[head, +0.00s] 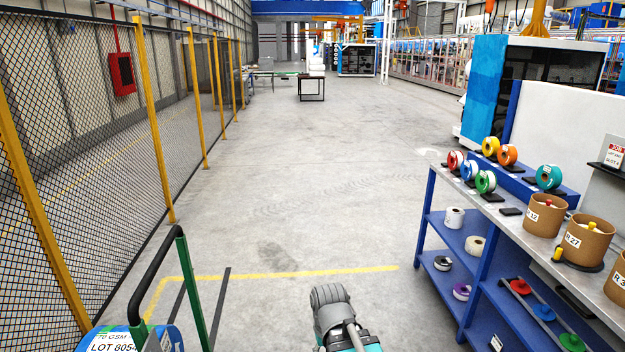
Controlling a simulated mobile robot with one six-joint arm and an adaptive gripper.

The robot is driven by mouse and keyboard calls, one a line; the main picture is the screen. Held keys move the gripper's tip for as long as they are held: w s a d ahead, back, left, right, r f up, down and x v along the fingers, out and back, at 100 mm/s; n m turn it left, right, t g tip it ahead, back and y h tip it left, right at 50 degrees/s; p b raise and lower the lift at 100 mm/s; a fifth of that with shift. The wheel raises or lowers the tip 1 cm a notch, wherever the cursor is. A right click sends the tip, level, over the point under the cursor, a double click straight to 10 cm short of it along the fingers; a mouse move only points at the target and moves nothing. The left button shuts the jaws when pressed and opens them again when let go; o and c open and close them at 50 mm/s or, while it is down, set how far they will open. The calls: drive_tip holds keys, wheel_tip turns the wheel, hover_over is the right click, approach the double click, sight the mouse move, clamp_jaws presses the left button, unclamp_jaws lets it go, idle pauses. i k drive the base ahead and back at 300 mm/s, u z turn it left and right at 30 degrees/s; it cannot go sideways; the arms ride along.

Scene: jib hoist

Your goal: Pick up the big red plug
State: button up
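A large red disc with a raised knob, which looks like the big red plug (520,286), sits on the lower shelf of the blue bench at the right. A blue disc (544,312) and a green disc (573,342) of like shape sit in a row nearer to me. A much smaller red plug (547,203) shows at the top of a brown cardboard core on the bench top. Part of my arm shows at the bottom centre, well left of the bench. My gripper's fingers are not in view.
The bench top (540,240) holds several coloured tape rolls and brown cores (586,243). White rolls stand on its shelves. A green cart frame with a black handle (158,262) and a blue-ended roll stand at the lower left, beside the mesh fence (90,140). The middle floor is clear.

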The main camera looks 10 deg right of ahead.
sight(521, 286)
drive_tip(key=i, duration=2.9)
drive_tip(key=z, duration=2.35)
